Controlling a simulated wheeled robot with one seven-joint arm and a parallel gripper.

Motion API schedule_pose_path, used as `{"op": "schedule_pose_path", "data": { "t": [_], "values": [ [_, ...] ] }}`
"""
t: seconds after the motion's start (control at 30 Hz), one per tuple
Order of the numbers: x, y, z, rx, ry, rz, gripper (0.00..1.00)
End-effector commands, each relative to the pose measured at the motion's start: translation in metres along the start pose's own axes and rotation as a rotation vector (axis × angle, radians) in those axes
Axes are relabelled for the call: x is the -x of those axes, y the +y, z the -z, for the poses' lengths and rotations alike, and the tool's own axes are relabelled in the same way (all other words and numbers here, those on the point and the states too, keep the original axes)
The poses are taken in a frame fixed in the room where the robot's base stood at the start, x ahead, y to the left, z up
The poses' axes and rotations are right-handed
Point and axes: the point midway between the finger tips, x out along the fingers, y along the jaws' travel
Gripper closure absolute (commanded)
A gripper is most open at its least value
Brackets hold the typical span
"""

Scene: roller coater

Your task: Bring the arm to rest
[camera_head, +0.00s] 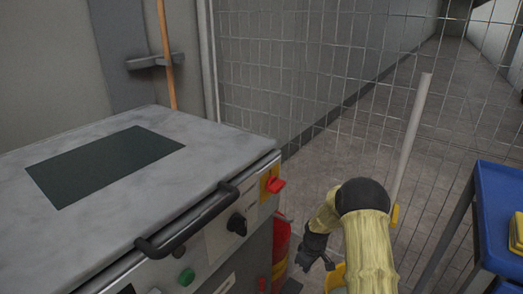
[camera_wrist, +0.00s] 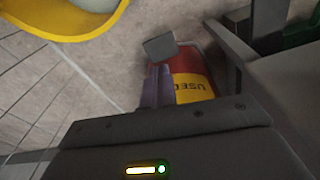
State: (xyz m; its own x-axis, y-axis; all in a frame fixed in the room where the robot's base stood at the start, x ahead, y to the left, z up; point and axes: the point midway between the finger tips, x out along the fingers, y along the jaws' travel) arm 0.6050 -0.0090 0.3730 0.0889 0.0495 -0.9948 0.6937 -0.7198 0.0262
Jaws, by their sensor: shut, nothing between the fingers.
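My arm (camera_head: 360,232), in a cream-yellow cover, is bent low at the bottom right of the head view. My gripper (camera_head: 314,264) hangs dark and small beside the machine's front right corner, apart from the panel as far as I can tell. In the wrist view its dark body fills the bottom, with the fingers (camera_wrist: 156,88) beyond it. It is shut with nothing held. A red and yellow container marked "USED" (camera_wrist: 194,86) lies beyond the fingers; its red side also shows in the head view (camera_head: 281,240).
The grey machine (camera_head: 85,222) with a black handle (camera_head: 190,222), red switch (camera_head: 275,184) and knob (camera_head: 237,223) fills the left. A yellow bucket (camera_head: 335,277) is by my arm. A pale pole (camera_head: 410,140) leans behind. A blue cart (camera_head: 500,215) stands right, before wire fencing (camera_head: 300,60).

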Motion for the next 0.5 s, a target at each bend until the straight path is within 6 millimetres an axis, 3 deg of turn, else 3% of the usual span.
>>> {"op": "schedule_pose_path", "data": {
  "t": [0.03,0.1,0.5],
  "values": [
    [0.027,-0.004,-0.001,-0.025,0.002,-0.011,1.00],
    [0.056,-0.012,-0.005,-0.067,0.003,-0.022,1.00],
    [0.200,-0.068,-0.047,-0.338,0.030,-0.078,1.00]
  ]
}}
